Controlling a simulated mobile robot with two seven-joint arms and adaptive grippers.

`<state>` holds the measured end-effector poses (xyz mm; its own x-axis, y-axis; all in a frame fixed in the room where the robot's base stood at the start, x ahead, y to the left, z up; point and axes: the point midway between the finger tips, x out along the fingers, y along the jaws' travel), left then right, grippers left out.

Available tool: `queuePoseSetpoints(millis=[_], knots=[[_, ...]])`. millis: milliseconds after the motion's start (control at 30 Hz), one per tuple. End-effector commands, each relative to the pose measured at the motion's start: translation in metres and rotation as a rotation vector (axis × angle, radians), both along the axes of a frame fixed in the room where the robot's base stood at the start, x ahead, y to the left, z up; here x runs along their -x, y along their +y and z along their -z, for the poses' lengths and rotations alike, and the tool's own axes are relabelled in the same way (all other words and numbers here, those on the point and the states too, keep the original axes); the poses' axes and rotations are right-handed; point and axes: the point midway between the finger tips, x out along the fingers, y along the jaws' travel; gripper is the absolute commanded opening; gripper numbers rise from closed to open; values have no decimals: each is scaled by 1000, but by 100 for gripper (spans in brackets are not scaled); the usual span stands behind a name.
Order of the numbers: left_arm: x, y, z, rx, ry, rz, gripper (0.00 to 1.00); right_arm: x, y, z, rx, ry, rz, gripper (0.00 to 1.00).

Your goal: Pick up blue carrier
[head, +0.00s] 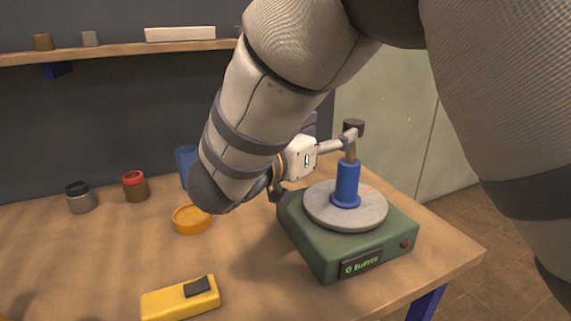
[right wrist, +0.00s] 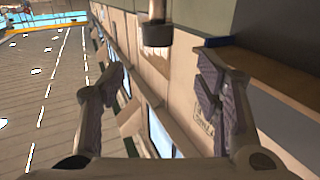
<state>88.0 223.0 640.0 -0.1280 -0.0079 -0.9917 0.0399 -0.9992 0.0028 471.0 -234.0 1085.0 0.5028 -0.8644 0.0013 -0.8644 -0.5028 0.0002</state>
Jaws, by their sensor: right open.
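The blue carrier (head: 347,183) stands upright on the round grey plate of a green scale (head: 342,247). A brown post with a dark cap (head: 353,127) rises from its top. My right gripper (head: 338,144) comes in from the left at the height of the post. In the right wrist view, my right gripper (right wrist: 163,82) is open and empty, with its fingers spread. The dark cap (right wrist: 156,34) shows there at the top, between the two finger lines; whether the fingers reach it I cannot tell. My left gripper is not in view.
Left of the scale are an orange dish (head: 191,220), a red-lidded jar (head: 135,186), a black-lidded jar (head: 80,197) and a blue container (head: 186,163) partly behind my arm. A yellow device (head: 180,299) lies in front. The table's right edge is close to the scale.

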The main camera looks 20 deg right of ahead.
Motion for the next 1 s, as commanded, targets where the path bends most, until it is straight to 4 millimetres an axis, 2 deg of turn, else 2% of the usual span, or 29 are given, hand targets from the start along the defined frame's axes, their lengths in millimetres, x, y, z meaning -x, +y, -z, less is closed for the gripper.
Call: queuePoseSetpoints(millis=[100,267,433,500,600,767,800,1000], knots=[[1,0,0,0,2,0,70,-14,-24,1,-1,2,3,58],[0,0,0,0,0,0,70,-25,-43,2,0,1,2,58],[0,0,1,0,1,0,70,-42,-69,11,-1,3,2,58],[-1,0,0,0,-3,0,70,-48,-79,9,-1,0,1,58],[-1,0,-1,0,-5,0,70,-52,-85,9,-1,0,0,58],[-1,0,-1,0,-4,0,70,-52,-86,9,-1,1,-1,58],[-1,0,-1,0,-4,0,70,-52,-86,9,-1,1,-1,56],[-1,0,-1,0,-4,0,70,-52,-85,9,-1,1,-1,10]])
